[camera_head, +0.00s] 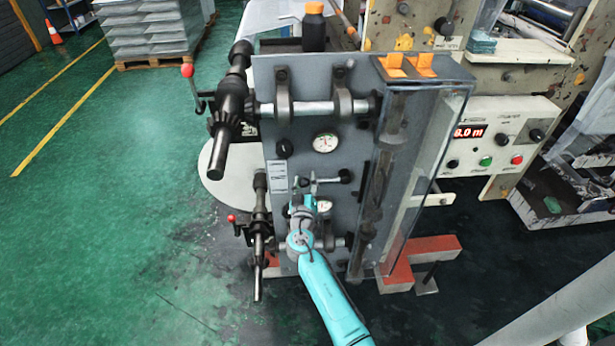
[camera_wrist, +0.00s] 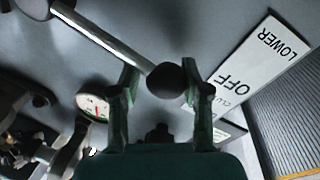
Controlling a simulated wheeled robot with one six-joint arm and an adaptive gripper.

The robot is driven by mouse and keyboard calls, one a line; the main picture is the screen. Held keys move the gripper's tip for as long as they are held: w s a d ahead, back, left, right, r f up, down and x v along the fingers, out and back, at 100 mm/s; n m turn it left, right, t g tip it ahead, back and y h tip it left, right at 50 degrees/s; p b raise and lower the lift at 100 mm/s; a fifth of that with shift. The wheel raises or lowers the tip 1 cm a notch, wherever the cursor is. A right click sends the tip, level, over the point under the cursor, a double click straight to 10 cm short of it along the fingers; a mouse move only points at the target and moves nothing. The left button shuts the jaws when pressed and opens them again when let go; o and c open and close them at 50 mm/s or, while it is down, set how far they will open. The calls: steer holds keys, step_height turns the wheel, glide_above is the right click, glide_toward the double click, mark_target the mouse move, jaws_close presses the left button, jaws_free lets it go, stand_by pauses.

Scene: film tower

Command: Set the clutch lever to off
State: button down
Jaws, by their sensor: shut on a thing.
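The clutch lever (camera_head: 328,180) is a short metal rod on the grey panel, with its black pivot at the right end. In the wrist view the rod (camera_wrist: 112,40) runs from the upper left to a round black knob (camera_wrist: 168,80). My gripper (camera_head: 305,185) is at the lever's left, knob end; in the wrist view its fingers (camera_wrist: 160,84) are shut on the knob, one on either side. A white label plate (camera_head: 277,177) is left of the gripper. The wrist view shows this label (camera_wrist: 243,72) reading LOWER, OFF and part of CLUTCH, just beside the knob.
A dial gauge (camera_head: 323,206) lies just below the lever, another gauge (camera_head: 326,142) above it. A red-tipped shaft lever (camera_head: 233,218) projects at the panel's left. A clear cover (camera_head: 425,160) stands at the right. The green floor (camera_head: 110,200) at left is open.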

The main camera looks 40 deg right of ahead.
steer(key=shift+s+d+f+n, duration=0.15)
steer(key=shift+f+n, duration=0.45)
steer(key=shift+f, duration=0.3)
steer(key=c, duration=0.5)
jaws_free()
steer(key=shift+r, duration=0.1)
steer(key=shift+s+a, duration=0.1)
steer(key=shift+a, duration=0.15)
steer(key=v, duration=1.1)
steer(key=shift+s, duration=0.25)
steer(key=shift+a, duration=0.1)
